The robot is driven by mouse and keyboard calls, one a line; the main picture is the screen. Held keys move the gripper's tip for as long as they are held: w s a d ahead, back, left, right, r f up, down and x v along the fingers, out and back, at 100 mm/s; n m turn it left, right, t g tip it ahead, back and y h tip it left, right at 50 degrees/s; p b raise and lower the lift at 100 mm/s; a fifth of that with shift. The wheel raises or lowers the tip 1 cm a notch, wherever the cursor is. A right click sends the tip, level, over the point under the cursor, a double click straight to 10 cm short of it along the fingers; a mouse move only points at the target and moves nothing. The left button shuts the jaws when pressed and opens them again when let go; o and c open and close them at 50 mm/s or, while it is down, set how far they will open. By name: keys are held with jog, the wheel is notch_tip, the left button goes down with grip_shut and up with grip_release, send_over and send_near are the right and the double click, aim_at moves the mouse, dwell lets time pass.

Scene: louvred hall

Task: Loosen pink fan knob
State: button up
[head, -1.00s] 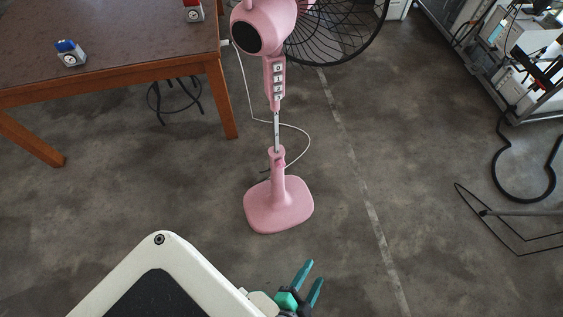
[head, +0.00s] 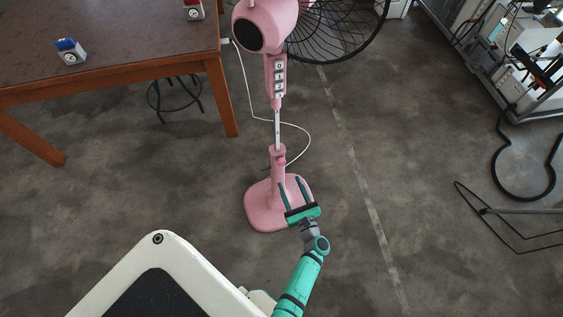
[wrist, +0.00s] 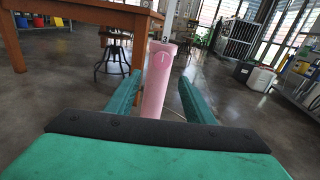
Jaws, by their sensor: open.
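The pink fan (head: 279,170) stands upright on the floor, its square base and post below a grey pole, a button panel and a pink head. The knob (wrist: 161,56) shows in the wrist view as a round pink face with a light line, at the top of the post. In the head view the knob is too small to make out clearly. My gripper (head: 291,188) is open in front of the post, fingers pointing up towards it. In the wrist view the open fingers (wrist: 157,92) lie left and right of the post, apart from it, with the knob above and beyond them.
A wooden table (head: 110,75) stands at the left with a small blue-topped box (head: 70,51) and a red-topped one (head: 193,10) on it. A stool (head: 174,97) is under it. A white cable (head: 300,150) runs behind the post.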

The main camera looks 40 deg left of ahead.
aim_at(282, 164)
jog(key=shift+m, duration=0.3)
jog(key=shift+r+x, duration=0.2)
jog(key=shift+x, duration=1.55)
jog(key=shift+r+x, duration=0.2)
jog(key=shift+x, duration=1.6)
jog(key=shift+r+x, duration=0.2)
jog(key=shift+x, duration=1.55)
jog(key=shift+w, duration=0.15)
grip_shut()
grip_release()
jog(key=shift+d+y, duration=0.15)
jog(key=shift+y, duration=0.15)
